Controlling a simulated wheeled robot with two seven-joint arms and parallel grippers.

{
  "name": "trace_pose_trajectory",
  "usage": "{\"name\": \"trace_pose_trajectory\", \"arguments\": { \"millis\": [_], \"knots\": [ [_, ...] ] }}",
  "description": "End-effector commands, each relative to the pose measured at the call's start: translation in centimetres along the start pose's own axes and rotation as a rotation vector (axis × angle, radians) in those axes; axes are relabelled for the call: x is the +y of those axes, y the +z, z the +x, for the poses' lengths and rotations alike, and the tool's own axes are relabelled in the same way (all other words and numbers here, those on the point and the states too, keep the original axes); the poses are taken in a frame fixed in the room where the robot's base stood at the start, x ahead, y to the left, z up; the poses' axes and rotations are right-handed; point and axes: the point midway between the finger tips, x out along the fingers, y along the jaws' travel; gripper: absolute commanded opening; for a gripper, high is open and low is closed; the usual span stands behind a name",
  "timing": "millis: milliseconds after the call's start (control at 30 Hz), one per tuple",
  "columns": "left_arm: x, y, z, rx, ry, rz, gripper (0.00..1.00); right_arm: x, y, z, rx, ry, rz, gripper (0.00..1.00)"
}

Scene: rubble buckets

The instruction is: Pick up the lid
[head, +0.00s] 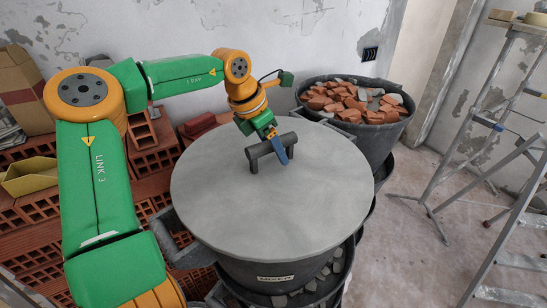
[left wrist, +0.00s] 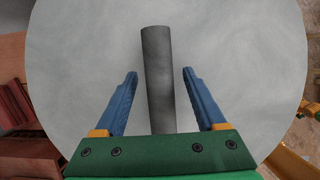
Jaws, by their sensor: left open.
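The lid (head: 240,205) is a large round grey disc with a dark grey bar handle (head: 262,152) near its back half. It lies on top of a dark bucket (head: 270,275) with a small white label. My left gripper (head: 279,152) is at the handle, with its blue fingers pointing down. In the left wrist view the gripper (left wrist: 158,82) is open, with one finger on each side of the handle (left wrist: 157,70) and a gap on both sides. The lid (left wrist: 235,60) fills most of that view. My right gripper is not in view.
A second dark bucket (head: 382,132) full of broken bricks stands behind right. Hollow red bricks (head: 35,205) are stacked at the left, with cardboard boxes (head: 25,95) on them. A stepladder (head: 500,150) stands at the right. Some bare floor (head: 405,245) lies between bucket and ladder.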

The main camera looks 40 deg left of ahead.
Motion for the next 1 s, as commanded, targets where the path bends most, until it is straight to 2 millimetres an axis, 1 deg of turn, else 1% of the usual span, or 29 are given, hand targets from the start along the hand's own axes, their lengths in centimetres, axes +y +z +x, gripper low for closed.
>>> {"name": "trace_pose_trajectory", "arguments": {
  "millis": [700, 733, 767, 800, 867, 900, 967, 1000],
  "knots": [
    [-0.01, -0.17, 0.42, -0.001, 0.000, 0.000, 0.72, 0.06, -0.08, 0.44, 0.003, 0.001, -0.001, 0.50],
    [-0.01, -0.17, 0.42, -0.001, 0.000, 0.000, 0.67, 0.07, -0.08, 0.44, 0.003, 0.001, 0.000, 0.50],
    [0.00, -0.17, 0.42, -0.001, 0.000, 0.000, 0.59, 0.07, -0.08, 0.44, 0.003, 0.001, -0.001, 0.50],
    [0.00, -0.17, 0.42, -0.001, 0.000, 0.000, 0.48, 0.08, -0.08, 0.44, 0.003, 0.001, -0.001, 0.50],
    [0.00, -0.17, 0.42, -0.001, 0.000, 0.000, 0.32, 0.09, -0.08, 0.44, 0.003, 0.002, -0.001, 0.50],
    [0.00, -0.17, 0.42, -0.001, 0.000, 0.000, 0.21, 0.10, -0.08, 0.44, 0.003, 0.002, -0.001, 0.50],
    [0.00, -0.17, 0.42, -0.001, 0.000, 0.000, 0.05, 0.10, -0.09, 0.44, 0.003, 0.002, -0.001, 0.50],
    [0.00, -0.17, 0.42, 0.000, 0.000, 0.000, 0.00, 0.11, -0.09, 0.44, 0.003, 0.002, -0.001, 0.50]
  ]
}}
